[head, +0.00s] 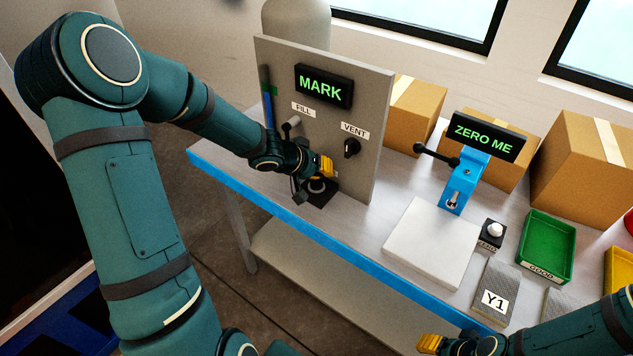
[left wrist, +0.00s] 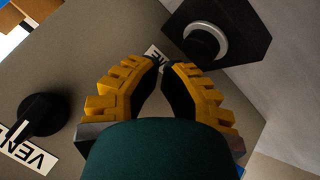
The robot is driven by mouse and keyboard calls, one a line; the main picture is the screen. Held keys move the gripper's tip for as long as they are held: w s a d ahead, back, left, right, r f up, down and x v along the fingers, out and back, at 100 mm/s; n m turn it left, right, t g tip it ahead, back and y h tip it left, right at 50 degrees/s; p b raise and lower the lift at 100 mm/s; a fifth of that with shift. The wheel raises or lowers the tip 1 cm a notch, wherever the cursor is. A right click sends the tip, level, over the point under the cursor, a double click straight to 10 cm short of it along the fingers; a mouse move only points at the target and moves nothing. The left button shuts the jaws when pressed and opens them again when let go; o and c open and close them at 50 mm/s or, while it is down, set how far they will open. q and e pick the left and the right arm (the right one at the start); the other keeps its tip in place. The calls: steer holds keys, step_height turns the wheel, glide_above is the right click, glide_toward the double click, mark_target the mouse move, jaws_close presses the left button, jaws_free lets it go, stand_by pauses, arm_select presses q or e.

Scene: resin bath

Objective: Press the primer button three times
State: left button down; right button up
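The primer button is a round button in a pale ring on a black base (head: 320,194), at the foot of the grey panel (head: 335,130). In the left wrist view its ringed base (left wrist: 248,30) is at the upper right, just beyond the fingertips. My left gripper (head: 322,168) is close above the button in the head view, hiding part of it. Its yellow-padded fingers (left wrist: 163,66) look shut, tips together, with nothing between them. Whether they touch the button is unclear. The MARK display (head: 323,86) is lit green. My right gripper (head: 432,343) is partly cut off at the bottom edge.
The panel carries a FILL lever (head: 291,122) and a black VENT knob (head: 351,147). To the right are a blue stand (head: 462,182) with a ZERO ME display, a white plate (head: 430,240), a block marked Y1 (head: 494,290), a green tray (head: 547,246) and cardboard boxes (head: 590,165).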

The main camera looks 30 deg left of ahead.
arm_select(q)
steer(key=shift+f, duration=0.45)
steer(key=shift+f+b, duration=0.55)
stand_by(0.9)
steer(key=shift+r, duration=0.15)
steer(key=shift+r+p, duration=0.85)
steer(key=shift+p, duration=0.4)
step_height(320, 180, up, 5)
steer(key=p, duration=0.6)
steer(key=shift+r, duration=0.1)
